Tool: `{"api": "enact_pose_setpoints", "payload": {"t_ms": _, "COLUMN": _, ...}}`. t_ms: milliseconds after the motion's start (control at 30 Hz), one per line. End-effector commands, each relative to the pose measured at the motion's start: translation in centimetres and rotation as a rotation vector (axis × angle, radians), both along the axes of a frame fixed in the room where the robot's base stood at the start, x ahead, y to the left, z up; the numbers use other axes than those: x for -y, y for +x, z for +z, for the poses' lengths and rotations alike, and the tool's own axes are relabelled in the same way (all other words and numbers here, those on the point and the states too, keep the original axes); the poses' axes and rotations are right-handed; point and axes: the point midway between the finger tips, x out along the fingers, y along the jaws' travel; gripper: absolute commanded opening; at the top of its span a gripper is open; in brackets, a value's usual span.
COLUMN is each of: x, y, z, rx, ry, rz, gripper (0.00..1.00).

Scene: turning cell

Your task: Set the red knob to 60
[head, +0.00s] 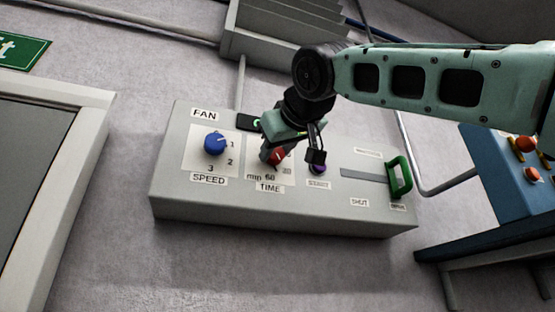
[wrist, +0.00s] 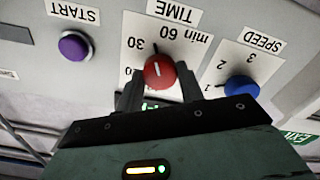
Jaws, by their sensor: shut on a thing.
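The red knob (head: 277,158) sits on the TIME plate of a grey wall box, partly hidden by my gripper in the head view. In the wrist view, which is upside down, the red knob (wrist: 159,72) shows a short white line running nearly up and down. The line's upper end lies between the 30 and 60 marks; I cannot tell an exact value. My gripper (wrist: 158,84) is shut on the red knob, one finger on each side. In the head view my gripper (head: 271,153) comes in from above.
A blue SPEED knob (head: 215,143) is left of the red knob, and a purple START button (head: 318,168) is close on its right. A green slide handle (head: 399,177) sticks out at the box's right end. A blue console (head: 500,185) stands at the right.

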Motion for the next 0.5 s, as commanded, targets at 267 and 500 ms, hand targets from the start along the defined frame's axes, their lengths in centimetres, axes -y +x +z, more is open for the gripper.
{"api": "enact_pose_setpoints", "payload": {"t_ms": 267, "x": -0.1, "y": 0.08, "z": -0.33, "rx": -0.072, "ry": 0.228, "rz": -0.001, "gripper": 0.15}}
{"api": "enact_pose_setpoints", "payload": {"t_ms": 500, "x": -0.09, "y": 0.07, "z": -0.29, "rx": -0.113, "ry": 0.371, "rz": -0.002, "gripper": 0.15}}
